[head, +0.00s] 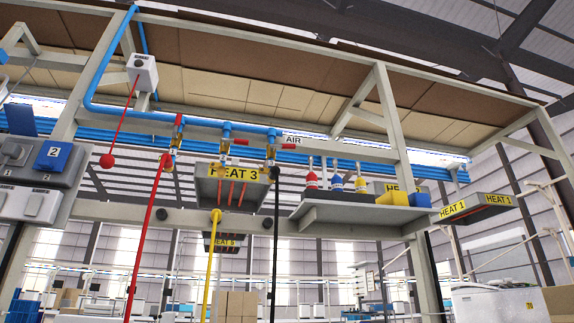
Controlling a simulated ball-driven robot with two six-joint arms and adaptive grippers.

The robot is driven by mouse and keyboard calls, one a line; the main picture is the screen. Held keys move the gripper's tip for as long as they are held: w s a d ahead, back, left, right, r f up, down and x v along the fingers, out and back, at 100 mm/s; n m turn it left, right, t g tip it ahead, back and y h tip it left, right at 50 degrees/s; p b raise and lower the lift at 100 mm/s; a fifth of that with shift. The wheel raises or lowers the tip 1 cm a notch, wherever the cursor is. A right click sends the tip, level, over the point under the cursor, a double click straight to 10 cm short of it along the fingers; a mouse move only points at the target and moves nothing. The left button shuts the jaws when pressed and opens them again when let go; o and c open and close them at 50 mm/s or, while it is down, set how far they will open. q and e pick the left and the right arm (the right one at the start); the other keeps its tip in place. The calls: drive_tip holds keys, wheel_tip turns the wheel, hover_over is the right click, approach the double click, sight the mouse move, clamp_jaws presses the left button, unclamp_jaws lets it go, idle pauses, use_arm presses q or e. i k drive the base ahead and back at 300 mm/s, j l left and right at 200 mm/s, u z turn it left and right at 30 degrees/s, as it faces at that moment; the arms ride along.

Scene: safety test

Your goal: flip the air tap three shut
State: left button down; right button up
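A blue air pipe (190,119) runs along the steel frame beside an AIR label (292,140). Three brass drops hang from it: a left tap (177,135) above a red hose (148,230), a middle tap (225,146) above a yellow hose (212,260), and a right tap (272,146) above a black hose (275,240). Small red parts show near the left and middle taps. Neither of my grippers is in view.
A red ball (107,160) hangs on a cord from a grey box (142,72). A HEAT 3 heater (240,172) hangs behind the middle and right drops. A shelf (350,212) with bottles and bins juts out at right. Sockets and a blue switch (53,157) are at left.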

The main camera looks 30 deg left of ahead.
sight(273, 146)
drive_tip(key=l+u, duration=0.1)
drive_tip(key=u, duration=0.25)
drive_tip(key=i+l+u, duration=0.1)
drive_tip(key=u, duration=0.25)
drive_tip(key=l+u, duration=0.2)
drive_tip(key=u, duration=0.2)
